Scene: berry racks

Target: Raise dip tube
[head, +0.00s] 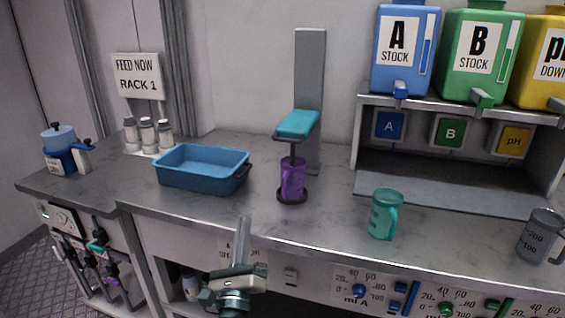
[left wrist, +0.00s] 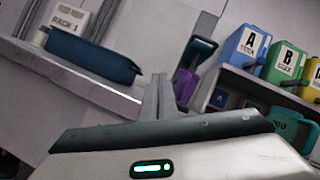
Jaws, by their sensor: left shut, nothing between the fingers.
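A grey upright stand (head: 310,75) on the counter carries a teal block (head: 297,124). A thin dark dip tube (head: 292,150) runs down from the block to a purple jug (head: 293,178) on a round black base. The tube's lower end is hidden by the jug. In the left wrist view the teal block (left wrist: 198,50) and purple jug (left wrist: 184,84) show beyond the fingers. My left gripper (head: 243,222) is shut and empty at the counter's front edge, in front of and left of the jug, apart from it. My right gripper is not in view.
A blue tray (head: 203,178) stands left of the stand. A teal jug (head: 385,214) and a grey jug (head: 540,236) stand to the right. Blue, green and yellow stock tanks (head: 404,55) sit on a shelf (head: 450,109). The counter between the purple and teal jugs is clear.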

